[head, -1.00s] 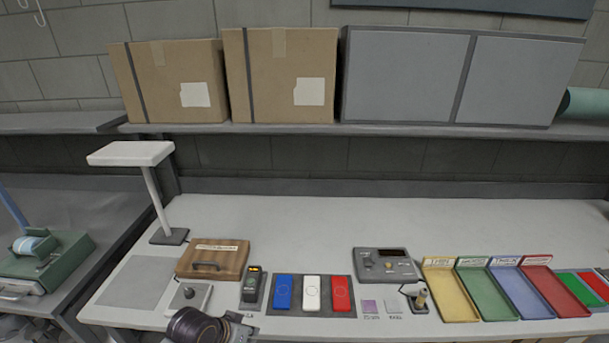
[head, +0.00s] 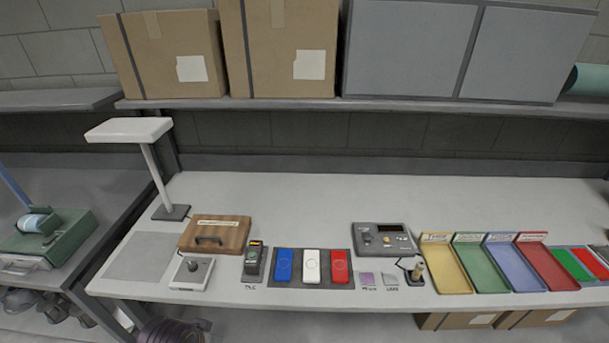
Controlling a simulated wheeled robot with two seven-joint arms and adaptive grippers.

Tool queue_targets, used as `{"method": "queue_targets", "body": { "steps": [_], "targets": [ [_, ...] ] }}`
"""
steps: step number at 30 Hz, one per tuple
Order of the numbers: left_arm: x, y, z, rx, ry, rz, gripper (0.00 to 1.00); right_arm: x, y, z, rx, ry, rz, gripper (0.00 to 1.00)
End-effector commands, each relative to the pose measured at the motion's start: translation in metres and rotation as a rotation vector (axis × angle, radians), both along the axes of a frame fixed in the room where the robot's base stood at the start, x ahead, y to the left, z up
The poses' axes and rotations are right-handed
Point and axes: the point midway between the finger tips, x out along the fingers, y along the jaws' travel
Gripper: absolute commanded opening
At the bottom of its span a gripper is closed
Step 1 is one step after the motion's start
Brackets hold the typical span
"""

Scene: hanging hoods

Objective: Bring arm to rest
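My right arm and gripper are not in view.
The white table (head: 330,215) has a wide clear area at the back. Cardboard boxes (head: 175,65) sit on a shelf.

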Motion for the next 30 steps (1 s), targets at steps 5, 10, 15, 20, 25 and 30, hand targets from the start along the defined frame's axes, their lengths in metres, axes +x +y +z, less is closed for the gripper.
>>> {"method": "queue_targets", "body": {
  "steps": [5, 10, 15, 20, 25, 30],
  "targets": [
    [0.002, 0.000, -0.014, 0.002, 0.007, 0.001, 0.00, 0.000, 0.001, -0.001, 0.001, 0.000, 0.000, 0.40],
    [0.006, -0.001, -0.031, 0.002, 0.012, 0.000, 0.00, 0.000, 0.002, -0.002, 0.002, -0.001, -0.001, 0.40],
    [0.010, -0.002, -0.053, 0.001, 0.018, -0.001, 0.00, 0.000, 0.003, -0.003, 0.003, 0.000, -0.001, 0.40],
    [0.014, -0.002, -0.082, 0.002, 0.028, -0.002, 0.00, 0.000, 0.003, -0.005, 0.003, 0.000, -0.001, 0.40],
    [0.017, -0.003, -0.129, 0.003, 0.044, -0.004, 0.00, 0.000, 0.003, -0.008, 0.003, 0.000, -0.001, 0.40],
    [0.016, -0.004, -0.176, 0.003, 0.059, -0.007, 0.00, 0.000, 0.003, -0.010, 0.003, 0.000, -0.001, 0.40]
  ]
}}
